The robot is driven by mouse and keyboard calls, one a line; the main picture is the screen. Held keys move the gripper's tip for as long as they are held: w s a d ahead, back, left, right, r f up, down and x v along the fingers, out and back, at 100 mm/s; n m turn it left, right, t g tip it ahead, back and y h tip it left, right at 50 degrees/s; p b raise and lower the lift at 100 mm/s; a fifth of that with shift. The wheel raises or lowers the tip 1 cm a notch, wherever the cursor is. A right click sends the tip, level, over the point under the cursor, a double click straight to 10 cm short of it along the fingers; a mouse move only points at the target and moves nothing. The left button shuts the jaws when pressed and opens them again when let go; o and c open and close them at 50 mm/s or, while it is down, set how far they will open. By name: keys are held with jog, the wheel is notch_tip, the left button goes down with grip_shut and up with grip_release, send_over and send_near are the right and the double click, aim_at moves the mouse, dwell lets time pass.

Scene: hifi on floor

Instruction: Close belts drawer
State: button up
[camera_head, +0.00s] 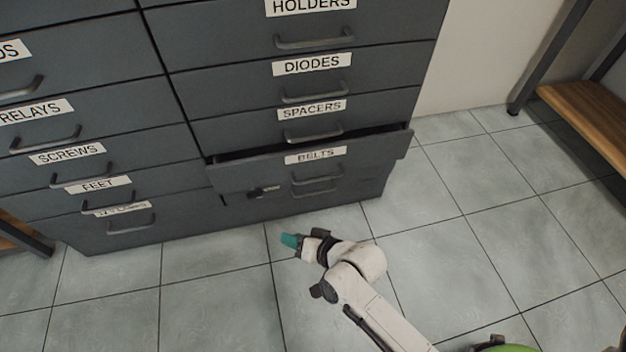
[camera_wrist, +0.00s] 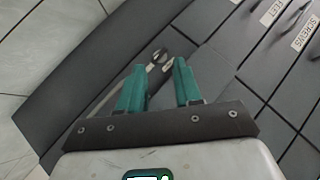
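The belts drawer (camera_head: 375,155) is a grey drawer low in the right column of the cabinet, labelled BELTS. It is pulled partly out, with a dark gap above its front. Its handle (camera_head: 318,178) is a grey bar below the label. My gripper (camera_head: 290,240), with teal fingers, is low over the floor in front of the drawer, to the lower left of the handle and apart from it. In the wrist view my gripper (camera_wrist: 160,75) has its two teal fingers spread with nothing held between them. A grey cabinet surface lies beyond them.
The grey cabinet (camera_head: 210,60) has several other drawers, which look shut. A small dark object (camera_head: 263,191) shows by the front below the belts drawer. A wooden shelf (camera_head: 590,115) stands at right. The tiled floor (camera_head: 480,215) is clear between.

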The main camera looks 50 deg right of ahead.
jog(key=w+d+m+t+h, duration=0.2)
jog(key=w+m+t, duration=0.1)
jog(key=m, duration=0.1)
jog(key=m+t+h+b, duration=0.2)
jog(key=m+h, duration=0.8)
jog(key=m, duration=0.2)
send_near(320, 179)
jog(key=x, duration=0.3)
jog(key=b+x, duration=0.1)
jog(key=x, duration=0.6)
jog(key=shift+w+d+f+b, duration=0.15)
jog(key=shift+w+f+b, duration=0.1)
jog(key=shift+b, duration=0.05)
grip_shut()
